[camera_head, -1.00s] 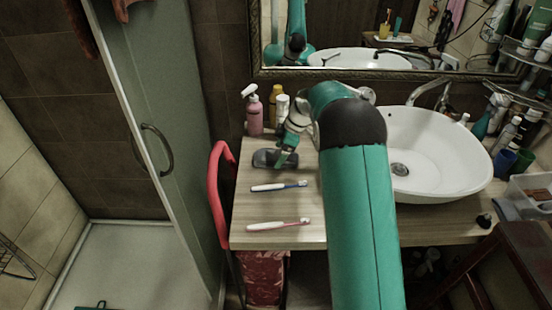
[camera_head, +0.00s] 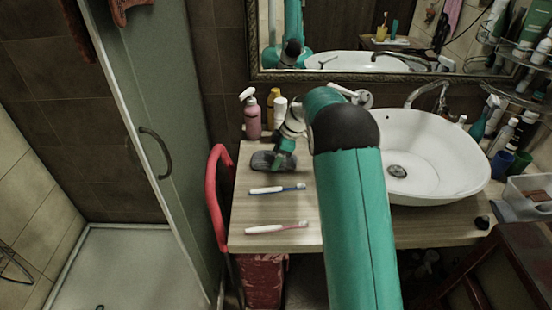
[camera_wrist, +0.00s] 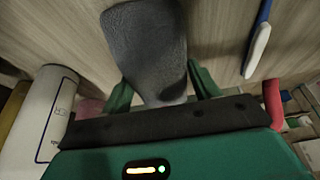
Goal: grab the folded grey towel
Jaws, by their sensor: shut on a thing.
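The folded grey towel (camera_head: 262,160) lies on the wooden counter near its left end, behind the toothbrushes. It also shows in the wrist view (camera_wrist: 148,45) as a dark grey rounded slab. My gripper (camera_head: 281,163) reaches down over the towel's right part. In the wrist view the green fingers of my gripper (camera_wrist: 162,85) stand on either side of the towel's near end and are shut on it. Whether the towel is lifted off the counter I cannot tell.
A blue toothbrush (camera_head: 277,189) and a pink toothbrush (camera_head: 277,228) lie in front of the towel. A pink spray bottle (camera_head: 252,118), a yellow bottle (camera_head: 273,108) and a white bottle (camera_head: 281,112) stand behind. The white basin (camera_head: 435,150) is right. A red rail (camera_head: 215,195) borders the counter's left end.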

